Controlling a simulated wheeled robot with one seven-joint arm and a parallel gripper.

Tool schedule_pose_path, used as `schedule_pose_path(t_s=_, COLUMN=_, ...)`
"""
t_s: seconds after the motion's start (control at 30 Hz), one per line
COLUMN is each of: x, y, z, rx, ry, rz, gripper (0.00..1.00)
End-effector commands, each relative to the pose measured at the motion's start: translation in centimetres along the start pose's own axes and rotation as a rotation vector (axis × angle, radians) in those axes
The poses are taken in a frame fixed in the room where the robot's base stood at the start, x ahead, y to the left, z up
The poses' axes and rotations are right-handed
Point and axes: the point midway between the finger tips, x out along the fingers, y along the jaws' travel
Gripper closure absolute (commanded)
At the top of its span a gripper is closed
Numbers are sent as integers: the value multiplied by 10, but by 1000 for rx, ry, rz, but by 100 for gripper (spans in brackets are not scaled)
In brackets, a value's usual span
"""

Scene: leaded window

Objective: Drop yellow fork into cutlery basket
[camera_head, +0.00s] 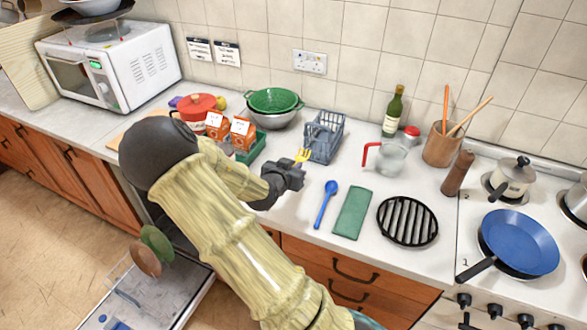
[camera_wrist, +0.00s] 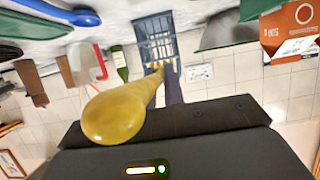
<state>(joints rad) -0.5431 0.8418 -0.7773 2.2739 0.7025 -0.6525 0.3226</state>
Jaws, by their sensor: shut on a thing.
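The yellow fork (camera_head: 302,155) is in my gripper (camera_head: 293,170), its tines up and toward the back. In the wrist view the rounded end of the yellow fork (camera_wrist: 113,118) is large and close to the camera, with the fingers (camera_wrist: 165,88) shut on it further along. The grey-blue cutlery basket (camera_head: 325,138) stands on the counter just behind and right of the fork in the head view. The basket (camera_wrist: 155,36) also shows past the fingertips in the wrist view. I cannot tell what is inside it, and fork and basket look apart.
A blue spoon (camera_head: 326,203), green cloth (camera_head: 352,212) and black trivet (camera_head: 407,220) lie in front right. A glass jug with red handle (camera_head: 388,160) stands right of the basket. Orange cartons (camera_head: 243,132) and a green colander (camera_head: 273,100) stand left of it.

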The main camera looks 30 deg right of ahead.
Motion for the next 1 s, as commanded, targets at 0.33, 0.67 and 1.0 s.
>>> schedule_pose_path(t_s=0.33, x=-1, y=-1, z=-2, rx=0, ry=1, rz=-1, gripper=100)
schedule_pose_path(t_s=0.67, x=-26, y=-41, z=-39, rx=-18, ry=21, rz=-26, gripper=100)
schedule_pose_path(t_s=1.0, x=-72, y=-106, z=-77, rx=-35, ry=29, rz=-65, gripper=100)
